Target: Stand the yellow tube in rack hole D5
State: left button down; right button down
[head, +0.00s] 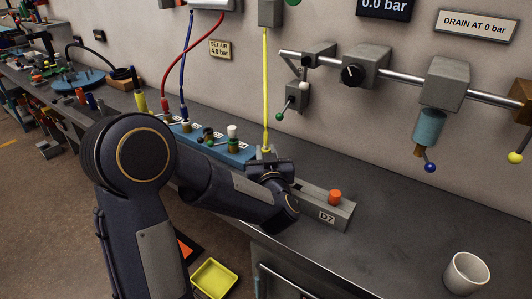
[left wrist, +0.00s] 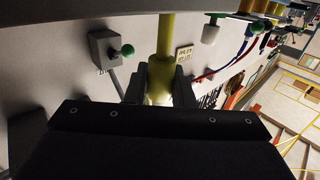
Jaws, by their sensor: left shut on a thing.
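A yellow tube (head: 265,90) runs straight down from a grey wall box to my left gripper (head: 267,160). The gripper is shut around its lower end, above the bench. In the left wrist view the yellow tube (left wrist: 166,35) stands between the two fingers of my left gripper (left wrist: 160,85). The tube's tip is hidden by the gripper. A blue rack (head: 235,155) with small labels and several fittings lies behind my left arm, partly hidden. A grey block (head: 322,205) marked D7 holds an orange cap. I cannot make out D5. My right gripper is not in view.
Red and blue hoses (head: 188,60) hang at the left, near an upright yellow cylinder (head: 140,102). A wall pipe (head: 415,75) carries valves with coloured knobs. A white cup (head: 466,273) stands at the right. The bench between block and cup is clear.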

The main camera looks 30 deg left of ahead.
pick_arm(q)
jog(key=shift+f+b, duration=0.75)
jog(key=shift+f, duration=0.15)
jog(key=shift+r, duration=0.15)
jog(key=shift+r+p, duration=1.45)
jog(key=shift+r, duration=0.25)
jog(key=shift+f+b, duration=1.75)
jog(key=shift+f, duration=0.1)
dwell(0.4)
jog(key=c, duration=1.2)
grip_release()
jog(key=shift+o, duration=0.2)
